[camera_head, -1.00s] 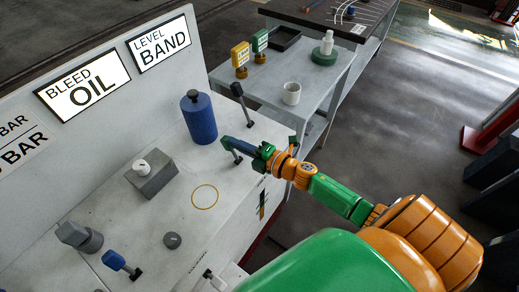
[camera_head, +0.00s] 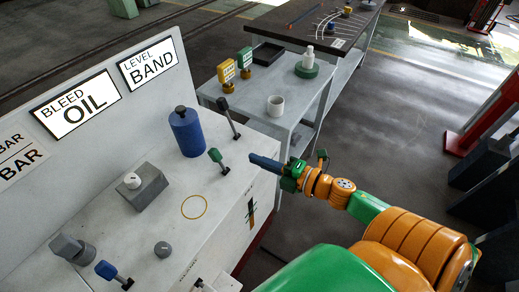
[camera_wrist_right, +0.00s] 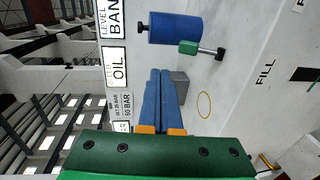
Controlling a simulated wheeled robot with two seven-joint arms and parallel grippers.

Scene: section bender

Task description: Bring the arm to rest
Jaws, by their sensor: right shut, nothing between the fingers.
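My right arm, orange and green, comes in from the lower right in the head view. My right gripper (camera_head: 255,160) has blue fingers, which are closed together and empty. It hovers at the right edge of the grey bench (camera_head: 150,225), just right of a green-handled lever (camera_head: 217,158) and apart from it. In the right wrist view the blue fingers (camera_wrist_right: 160,75) lie side by side, and the green lever (camera_wrist_right: 190,47) shows beyond their tips. My left gripper is not in view.
A blue cylinder (camera_head: 186,134) and a dark-knobbed lever (camera_head: 228,112) stand on the bench. A grey box with a white knob (camera_head: 132,180) and a blue-handled lever (camera_head: 107,270) are nearer. A side table with a white cup (camera_head: 275,105) stands behind.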

